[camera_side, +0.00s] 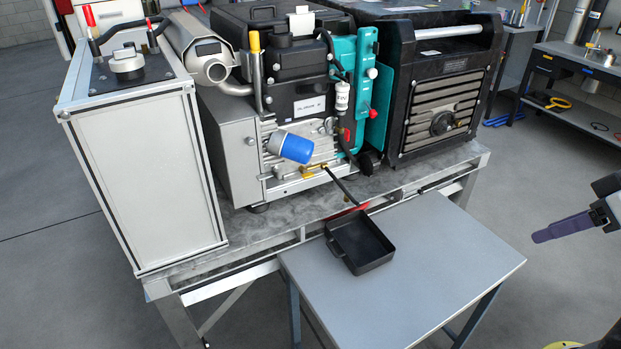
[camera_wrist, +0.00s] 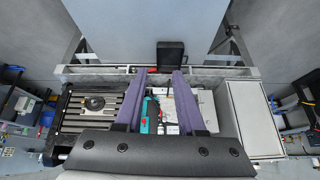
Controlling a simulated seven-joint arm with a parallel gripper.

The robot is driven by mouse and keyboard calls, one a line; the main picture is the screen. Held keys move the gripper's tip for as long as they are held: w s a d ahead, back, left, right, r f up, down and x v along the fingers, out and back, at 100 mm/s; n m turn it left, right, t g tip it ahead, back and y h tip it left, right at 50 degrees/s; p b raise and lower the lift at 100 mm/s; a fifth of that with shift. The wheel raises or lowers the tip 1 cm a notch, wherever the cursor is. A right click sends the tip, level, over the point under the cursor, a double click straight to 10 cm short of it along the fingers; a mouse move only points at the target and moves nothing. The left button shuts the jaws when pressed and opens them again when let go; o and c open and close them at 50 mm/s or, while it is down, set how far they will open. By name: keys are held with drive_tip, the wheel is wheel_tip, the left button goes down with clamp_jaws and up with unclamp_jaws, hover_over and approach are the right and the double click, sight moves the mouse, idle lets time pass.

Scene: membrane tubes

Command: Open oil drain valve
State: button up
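The engine unit (camera_side: 290,100) stands on the metal bench. A blue oil filter (camera_side: 296,148) sticks out of its lower front. Below the filter is a small brass-yellow fitting (camera_side: 313,173), which looks like the drain valve; its open or closed state is too small to tell. A dark thin tube (camera_side: 342,187) slopes from it toward a black drain pan (camera_side: 365,243). My gripper (camera_side: 560,230) is far right of the pan, over the floor, touching nothing. In the wrist view, its two purple fingers (camera_wrist: 158,75) are apart and empty, and the pan (camera_wrist: 171,50) shows beyond them.
The pan sits on a small grey table (camera_side: 440,255) in front of the bench (camera_side: 265,225). A light panelled cabinet (camera_side: 145,175) stands left and a black generator-like unit (camera_side: 440,100) right. Free floor lies between the small table and my gripper. A tool bench (camera_side: 580,75) is behind.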

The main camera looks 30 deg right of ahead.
sight(310, 177)
drive_tip(key=w+a+r+m+t, duration=0.1)
drive_tip(key=w+r+m+t, duration=0.4)
drive_tip(key=w+r, duration=0.4)
drive_tip(key=w+r+m+t, duration=0.4)
drive_tip(key=w+r, duration=0.3)
drive_tip(key=w, duration=0.4)
drive_tip(key=w+a+m+t, duration=0.2)
drive_tip(key=w+m+t, duration=0.3)
drive_tip(key=w, duration=0.9)
drive_tip(key=w+a+f+m, duration=0.2)
drive_tip(key=w+f, duration=0.1)
drive_tip(key=f, duration=0.5)
drive_tip(key=w+a+f+m+h, duration=0.1)
drive_tip(key=w+a+f, duration=0.15)
drive_tip(key=f, duration=0.55)
drive_tip(key=w+a+f+m, duration=0.1)
drive_tip(key=w+f+m, duration=0.1)
drive_tip(key=w+f, duration=0.35)
drive_tip(key=s+a+f+n+g+y, duration=0.1)
drive_tip(key=s+a+f, duration=0.1)
drive_tip(key=f, duration=0.7)
drive_tip(key=s+a+f+n+g, duration=0.1)
drive_tip(key=s+f, duration=0.1)
drive_tip(key=f, duration=0.7)
drive_tip(key=w, duration=1.3)
drive_tip(key=shift+r, duration=0.15)
